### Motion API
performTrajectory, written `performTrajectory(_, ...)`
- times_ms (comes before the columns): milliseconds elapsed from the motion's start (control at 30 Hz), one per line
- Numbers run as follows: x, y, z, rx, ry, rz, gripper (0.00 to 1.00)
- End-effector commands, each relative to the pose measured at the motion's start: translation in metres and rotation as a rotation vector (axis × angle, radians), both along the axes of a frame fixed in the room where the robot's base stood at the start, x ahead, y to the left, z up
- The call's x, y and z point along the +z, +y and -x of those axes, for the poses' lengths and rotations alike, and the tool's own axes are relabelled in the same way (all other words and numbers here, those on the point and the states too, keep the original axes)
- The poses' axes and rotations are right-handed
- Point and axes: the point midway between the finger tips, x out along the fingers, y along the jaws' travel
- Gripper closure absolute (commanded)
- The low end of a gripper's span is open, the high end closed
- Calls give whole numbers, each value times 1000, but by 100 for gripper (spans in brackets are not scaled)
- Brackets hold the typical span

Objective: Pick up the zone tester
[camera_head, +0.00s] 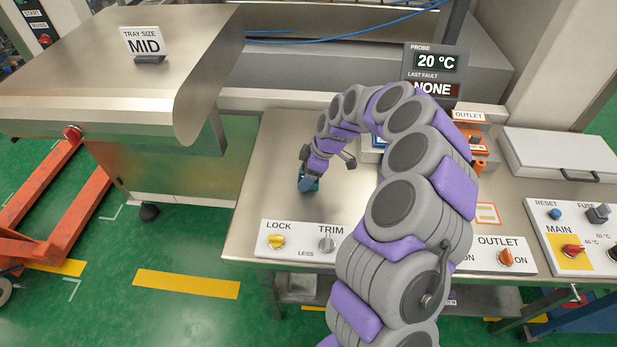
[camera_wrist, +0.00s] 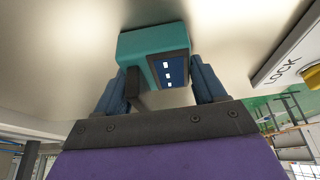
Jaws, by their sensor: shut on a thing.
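The zone tester (camera_wrist: 147,47) is a small teal box with a dark blue face and several white marks, seen in the wrist view. My gripper (camera_wrist: 160,85) has one finger on each side of it and is shut on it. In the head view my gripper (camera_head: 309,178) points down at the steel bench top (camera_head: 262,190), with a bit of the teal tester (camera_head: 308,185) showing at its tip. The tester is at or just above the bench; I cannot tell whether it touches. My arm hides part of the bench.
The LOCK and TRIM panel (camera_head: 300,243) lies at the bench's front edge, close to my gripper. The probe display (camera_head: 434,70) stands behind my arm. The OUTLET panel (camera_head: 497,255) is to the right. A tray-size sign (camera_head: 146,42) stands on the steel table at left.

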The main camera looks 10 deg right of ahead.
Motion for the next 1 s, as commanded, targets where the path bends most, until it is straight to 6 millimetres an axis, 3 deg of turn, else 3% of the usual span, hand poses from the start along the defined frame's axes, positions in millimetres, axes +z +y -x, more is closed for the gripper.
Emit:
performTrajectory(333,6,0,0,0,0,0,65)
performTrajectory(633,37,0,-1,1,-2,2,65)
performTrajectory(1000,40,11,38,2,2,-2,65)
